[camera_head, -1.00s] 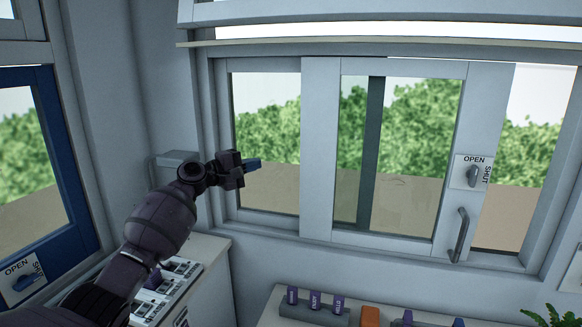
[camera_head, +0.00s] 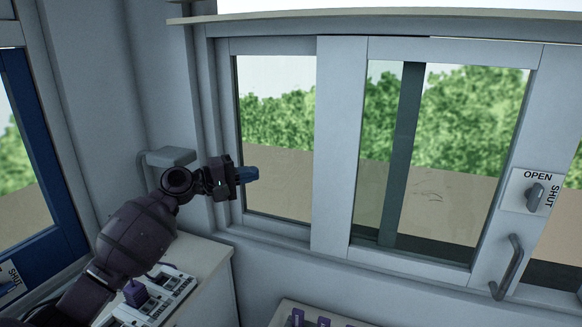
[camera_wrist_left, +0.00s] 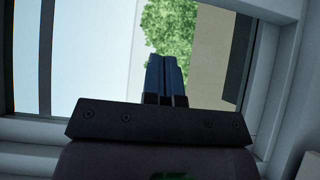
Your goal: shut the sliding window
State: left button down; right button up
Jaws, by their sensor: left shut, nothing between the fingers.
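The pale grey sliding window sash (camera_head: 340,150) stands with an open gap at its right side, towards the frame. Its bar handle (camera_head: 507,268) is low on the right stile. Above it is a latch plate marked OPEN and SHUT, with its knob (camera_head: 536,196) upright towards OPEN. My left gripper (camera_head: 248,174) is shut and empty, its blue fingers pointing right in front of the left pane, well left of the handle. In the left wrist view its shut fingers (camera_wrist_left: 166,80) show against the panes. My right gripper is out of view.
A blue-framed window (camera_head: 40,150) stands at the left. A grey bracket-like box (camera_head: 170,156) is on the corner wall behind my left arm. Below are a counter (camera_head: 215,262) with a switch panel and a lower shelf with purple items (camera_head: 298,318).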

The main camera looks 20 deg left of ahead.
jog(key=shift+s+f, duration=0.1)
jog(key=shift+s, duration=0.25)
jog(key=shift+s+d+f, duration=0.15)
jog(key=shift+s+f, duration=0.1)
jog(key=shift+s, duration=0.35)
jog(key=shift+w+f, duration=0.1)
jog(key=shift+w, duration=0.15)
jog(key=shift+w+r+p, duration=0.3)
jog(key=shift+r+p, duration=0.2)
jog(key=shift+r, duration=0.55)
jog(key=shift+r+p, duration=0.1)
jog(key=shift+p, duration=0.25)
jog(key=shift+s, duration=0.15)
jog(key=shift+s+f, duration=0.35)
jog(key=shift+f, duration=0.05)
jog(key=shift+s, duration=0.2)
pick_arm(q)
jog(key=w+d, duration=0.6)
jog(key=d, duration=0.5)
jog(key=shift+w, duration=0.2)
jog(key=shift+w, duration=0.1)
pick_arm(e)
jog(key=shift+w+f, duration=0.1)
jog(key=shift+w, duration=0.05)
pick_arm(q)
jog(key=shift+d, duration=0.15)
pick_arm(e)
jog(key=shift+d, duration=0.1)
